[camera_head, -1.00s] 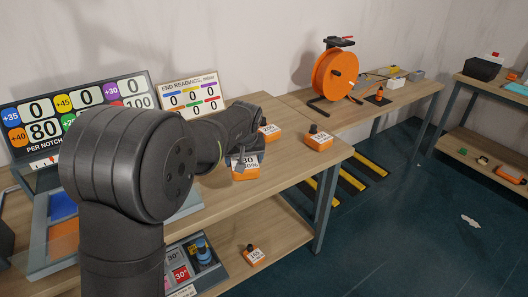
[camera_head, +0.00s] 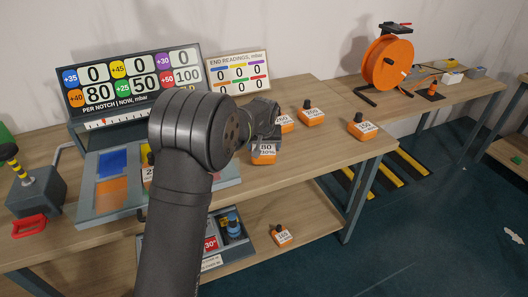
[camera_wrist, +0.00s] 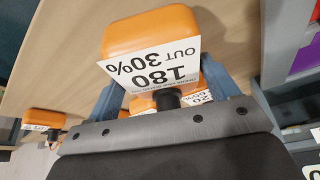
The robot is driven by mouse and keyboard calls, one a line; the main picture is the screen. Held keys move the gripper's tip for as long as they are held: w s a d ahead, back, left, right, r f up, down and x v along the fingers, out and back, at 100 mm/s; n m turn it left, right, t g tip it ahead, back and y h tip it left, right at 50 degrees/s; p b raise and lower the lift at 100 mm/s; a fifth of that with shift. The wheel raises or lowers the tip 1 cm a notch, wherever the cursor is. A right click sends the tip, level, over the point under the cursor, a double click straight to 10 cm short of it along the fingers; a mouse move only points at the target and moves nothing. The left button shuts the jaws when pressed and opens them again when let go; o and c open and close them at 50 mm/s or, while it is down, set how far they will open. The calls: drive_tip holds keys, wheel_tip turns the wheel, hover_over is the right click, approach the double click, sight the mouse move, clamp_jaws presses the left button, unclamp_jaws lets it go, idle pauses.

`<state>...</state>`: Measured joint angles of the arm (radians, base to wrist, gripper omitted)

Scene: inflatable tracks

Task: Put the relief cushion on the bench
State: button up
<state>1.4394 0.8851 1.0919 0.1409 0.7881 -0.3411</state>
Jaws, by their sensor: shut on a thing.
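Several orange blocks with black knobs and white labels are in view; none is visibly marked "relief cushion". My gripper (camera_head: 262,138) is shut on an orange block (camera_head: 263,157) labelled 180, OUT 30%. In the wrist view my gripper (camera_wrist: 165,95) has a finger on each side of this block (camera_wrist: 150,32). The block is over the front part of the wooden bench (camera_head: 345,163); I cannot tell if it touches the top. Other orange blocks are behind it (camera_head: 286,123), to its right (camera_head: 312,118) and near the bench's right end (camera_head: 362,128).
A reading board (camera_head: 130,85) and small sign (camera_head: 238,72) stand at the back. A grey tray with blue and orange panels (camera_head: 112,192) is left of my arm. An orange reel (camera_head: 388,63) stands on the far bench.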

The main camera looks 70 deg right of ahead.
sight(264, 148)
drive_tip(key=shift+f, duration=1.3)
drive_tip(key=shift+f, duration=0.1)
drive_tip(key=o, duration=1)
drive_tip(key=shift+f, duration=0.1)
drive_tip(key=shift+o, duration=0.2)
drive_tip(key=v, duration=1.2)
